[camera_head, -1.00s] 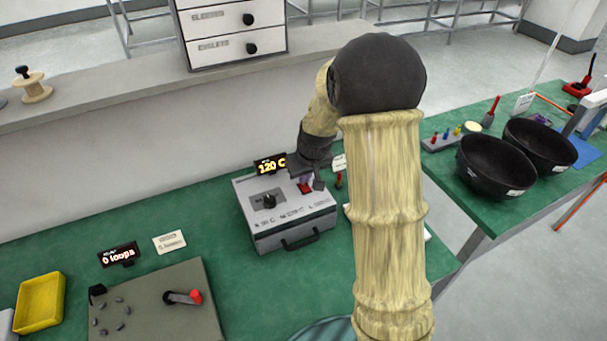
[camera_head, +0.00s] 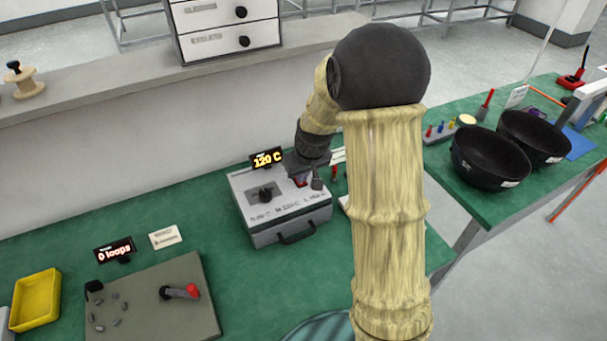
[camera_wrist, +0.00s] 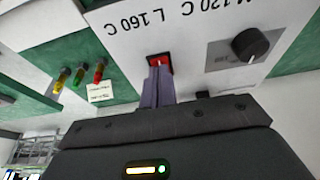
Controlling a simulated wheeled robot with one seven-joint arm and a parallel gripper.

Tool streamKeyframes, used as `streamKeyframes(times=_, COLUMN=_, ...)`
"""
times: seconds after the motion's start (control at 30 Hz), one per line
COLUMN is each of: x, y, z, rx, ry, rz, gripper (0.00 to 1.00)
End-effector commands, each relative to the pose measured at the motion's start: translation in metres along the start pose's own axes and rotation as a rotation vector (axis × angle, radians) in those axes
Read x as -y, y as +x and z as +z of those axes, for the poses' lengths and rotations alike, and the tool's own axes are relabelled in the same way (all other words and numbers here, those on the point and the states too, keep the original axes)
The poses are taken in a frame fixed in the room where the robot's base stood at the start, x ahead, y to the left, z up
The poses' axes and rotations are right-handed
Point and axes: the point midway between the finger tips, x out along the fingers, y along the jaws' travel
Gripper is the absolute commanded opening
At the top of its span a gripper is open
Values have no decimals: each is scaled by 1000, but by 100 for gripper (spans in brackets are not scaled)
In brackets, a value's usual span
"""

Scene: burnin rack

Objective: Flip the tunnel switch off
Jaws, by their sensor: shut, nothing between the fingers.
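The tunnel box (camera_head: 268,212) is a white and grey unit on the green bench, with a black dial (camera_head: 265,194) on top and a lit sign (camera_head: 267,158) reading 120 C behind it. Its red switch (camera_wrist: 159,60) shows in the wrist view just beyond my fingertips. My gripper (camera_wrist: 158,74) is shut and empty, with its tips at the switch, touching or very close. Part of the switch is hidden by the fingers, so its position cannot be told. In the head view my gripper (camera_head: 314,184) is over the right part of the box top.
Several coloured plugs (camera_wrist: 80,76) stand near a small label beside the box. A grey board with a red-handled crank (camera_head: 180,292) and a yellow tray (camera_head: 36,299) lie to the left. Black bowls (camera_head: 490,158) stand on the right bench.

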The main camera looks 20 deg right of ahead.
Motion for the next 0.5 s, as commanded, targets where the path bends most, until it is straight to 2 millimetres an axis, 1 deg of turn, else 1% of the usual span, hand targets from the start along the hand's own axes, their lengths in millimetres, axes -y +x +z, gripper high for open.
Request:
streamKeyframes(times=0.17, x=1, y=-16, z=-4, rx=-1, ry=-2, rz=-1, gripper=0)
streamKeyframes(times=0.37, x=0, y=-44, z=-10, rx=-1, ry=-1, rz=-1, gripper=0)
streamKeyframes(times=0.43, x=0, y=-52, z=-9, rx=-5, ry=-1, rz=1, gripper=0)
streamKeyframes(times=0.5, x=0, y=-64, z=-8, rx=-5, ry=-1, rz=1, gripper=0)
